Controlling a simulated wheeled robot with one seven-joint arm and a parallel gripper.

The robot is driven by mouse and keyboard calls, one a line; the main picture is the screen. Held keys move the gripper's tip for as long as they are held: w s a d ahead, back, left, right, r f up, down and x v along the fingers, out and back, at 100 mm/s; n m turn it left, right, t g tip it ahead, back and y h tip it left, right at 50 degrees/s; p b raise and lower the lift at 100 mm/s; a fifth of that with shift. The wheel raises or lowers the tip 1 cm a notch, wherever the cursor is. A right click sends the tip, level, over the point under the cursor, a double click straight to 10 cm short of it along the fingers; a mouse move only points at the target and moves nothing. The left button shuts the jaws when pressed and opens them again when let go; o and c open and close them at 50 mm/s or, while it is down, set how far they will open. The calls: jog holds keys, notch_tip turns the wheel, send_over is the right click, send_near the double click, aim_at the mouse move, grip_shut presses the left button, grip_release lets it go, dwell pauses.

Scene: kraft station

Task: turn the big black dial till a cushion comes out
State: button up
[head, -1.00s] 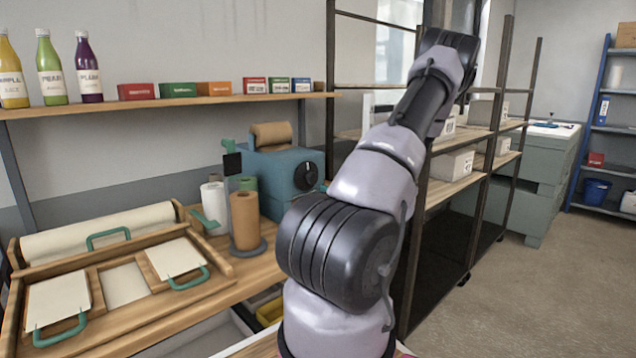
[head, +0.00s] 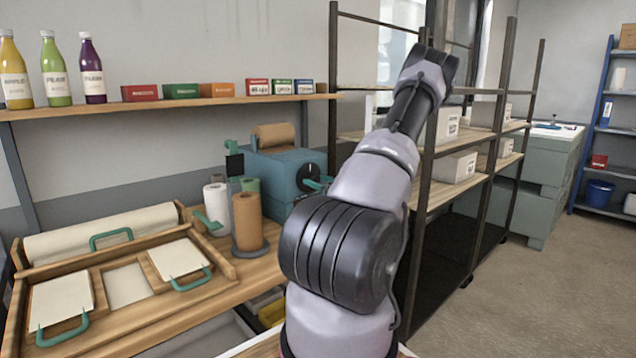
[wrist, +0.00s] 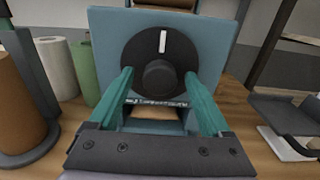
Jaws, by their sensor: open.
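The blue machine (head: 285,180) stands on the wooden bench with a roll of brown paper on top. Its big black dial (head: 308,172) faces front; in the wrist view the dial (wrist: 135,52) has a white mark pointing up and a round raised knob (wrist: 158,78) at its centre. My gripper (wrist: 159,72) is open, its teal fingers on either side of the knob; I cannot tell if they touch it. In the head view my arm mostly hides it. Below the dial, a tan thing (wrist: 155,114) shows between the fingers, partly hidden; I cannot tell whether it is a cushion.
A brown roll on a stand (head: 247,220) and white and green rolls stand left of the machine. A wooden tray with paper sheets (head: 62,300) is at the bench's left. A shelf with bottles (head: 55,72) and small boxes runs above. A dark rack post (head: 420,210) stands right.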

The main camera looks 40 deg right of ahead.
grip_shut()
jog(key=m, duration=0.4)
jog(key=shift+m, duration=0.4)
jog(key=m, duration=1.4)
jog(key=shift+s+m, duration=0.1)
jog(key=shift+m, duration=0.3)
